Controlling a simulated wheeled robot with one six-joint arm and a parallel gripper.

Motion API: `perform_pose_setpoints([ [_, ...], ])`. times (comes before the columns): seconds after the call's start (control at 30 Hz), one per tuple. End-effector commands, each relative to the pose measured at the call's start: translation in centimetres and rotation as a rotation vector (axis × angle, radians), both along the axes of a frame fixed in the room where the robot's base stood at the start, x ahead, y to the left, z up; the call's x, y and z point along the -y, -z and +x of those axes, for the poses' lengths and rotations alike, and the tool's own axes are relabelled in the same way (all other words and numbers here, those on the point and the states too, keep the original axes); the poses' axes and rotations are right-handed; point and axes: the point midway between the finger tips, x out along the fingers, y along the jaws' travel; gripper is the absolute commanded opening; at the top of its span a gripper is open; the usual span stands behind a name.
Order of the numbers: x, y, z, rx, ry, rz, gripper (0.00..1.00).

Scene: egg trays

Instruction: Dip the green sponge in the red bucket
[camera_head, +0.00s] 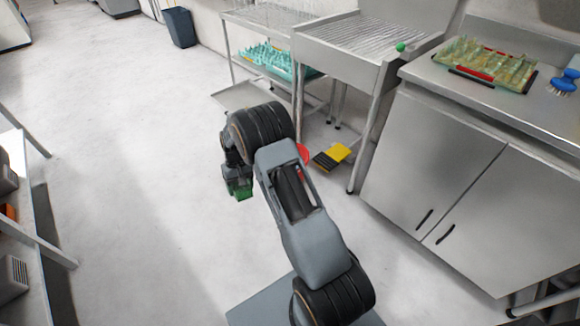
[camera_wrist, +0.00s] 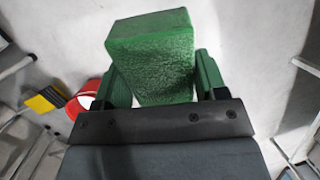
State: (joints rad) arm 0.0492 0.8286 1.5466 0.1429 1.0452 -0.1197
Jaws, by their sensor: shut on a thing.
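A green sponge (camera_wrist: 150,62) is held between the two fingers of my gripper (camera_wrist: 162,85) in the wrist view. In the head view the sponge (camera_head: 240,190) shows low at the end of my arm, above the pale floor, with my gripper (camera_head: 237,177) just above it. The red bucket (camera_head: 303,153) stands on the floor behind my arm, which hides most of it. In the wrist view the bucket (camera_wrist: 76,108) is to the left of the sponge and apart from it. Its white inside shows, and part of it is hidden by my gripper.
A yellow and black object (camera_head: 333,157) lies on the floor beside the bucket. A steel sink stand (camera_head: 345,50) and a cabinet (camera_head: 430,165) stand to the right. A dark bin (camera_head: 180,27) is at the back. The floor left of my arm is clear.

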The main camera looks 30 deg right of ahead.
Motion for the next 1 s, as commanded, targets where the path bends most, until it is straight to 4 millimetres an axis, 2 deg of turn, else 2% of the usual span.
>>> perform_pose_setpoints([
  [0.1,0.0,1.4,0.0,0.0,0.0,0.0,0.46],
  [1.0,0.0,9.0,0.0,-0.001,0.0,0.0,0.46],
])
